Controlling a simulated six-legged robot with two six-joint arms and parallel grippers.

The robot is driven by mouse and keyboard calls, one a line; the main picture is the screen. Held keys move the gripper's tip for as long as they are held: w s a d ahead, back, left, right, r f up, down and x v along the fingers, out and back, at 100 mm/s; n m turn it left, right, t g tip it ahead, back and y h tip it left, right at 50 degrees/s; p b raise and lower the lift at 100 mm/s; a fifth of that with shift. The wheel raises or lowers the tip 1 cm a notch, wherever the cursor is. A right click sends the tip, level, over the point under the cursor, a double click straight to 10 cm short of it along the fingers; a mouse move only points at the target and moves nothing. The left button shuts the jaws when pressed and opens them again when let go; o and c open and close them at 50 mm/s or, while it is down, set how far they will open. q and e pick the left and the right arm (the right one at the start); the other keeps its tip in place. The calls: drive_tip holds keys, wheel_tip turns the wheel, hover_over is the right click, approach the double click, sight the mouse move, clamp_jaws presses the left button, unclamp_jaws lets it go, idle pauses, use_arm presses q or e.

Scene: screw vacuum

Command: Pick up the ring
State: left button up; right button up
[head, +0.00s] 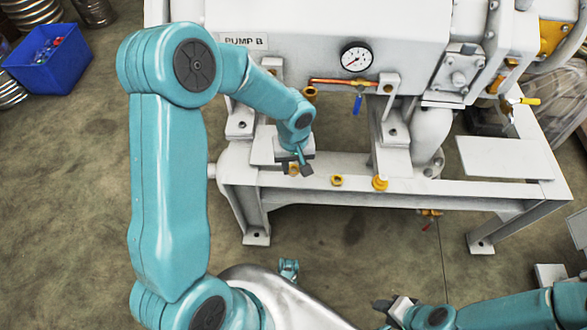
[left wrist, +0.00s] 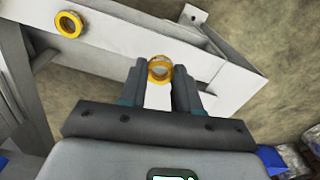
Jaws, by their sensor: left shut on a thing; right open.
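My left gripper (head: 296,168) is over the left part of the white frame's front beam. In the left wrist view its fingers (left wrist: 160,75) are closed on a yellow ring (left wrist: 160,67), which shows between the fingertips. In the head view this ring (head: 293,170) is mostly hidden by the gripper. I cannot tell whether it touches the beam. A second yellow ring (head: 337,180) lies on the beam to the right; it also shows at the upper left of the left wrist view (left wrist: 69,24). My right gripper (head: 388,306) is open at the lower right, away from the rings.
A taller yellow fitting (head: 380,183) stands on the front beam (head: 450,190), right of the second ring. Behind is the white pump body (head: 300,45) with a gauge (head: 356,57) and a blue-handled valve (head: 358,103). A blue bin (head: 50,58) stands at the far left.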

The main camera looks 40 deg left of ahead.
use_arm(q)
drive_tip(key=w+d+r+m+p, duration=0.1)
drive_tip(key=w+d+r+p, duration=0.1)
drive_tip(key=r, duration=0.7)
drive_tip(key=w+d+r+m+p, duration=0.1)
drive_tip(key=d+r+p, duration=0.15)
drive_tip(key=r, duration=0.65)
wheel_tip(320, 180, up, 16)
drive_tip(key=m+p, duration=0.6)
drive_tip(key=p, duration=1.4)
hover_over(293, 169)
drive_tip(key=w+d, duration=0.3)
drive_tip(key=d, duration=0.4)
drive_tip(key=shift+d+r, duration=0.1)
drive_tip(key=shift+r, duration=0.05)
drive_tip(key=shift+r, duration=0.1)
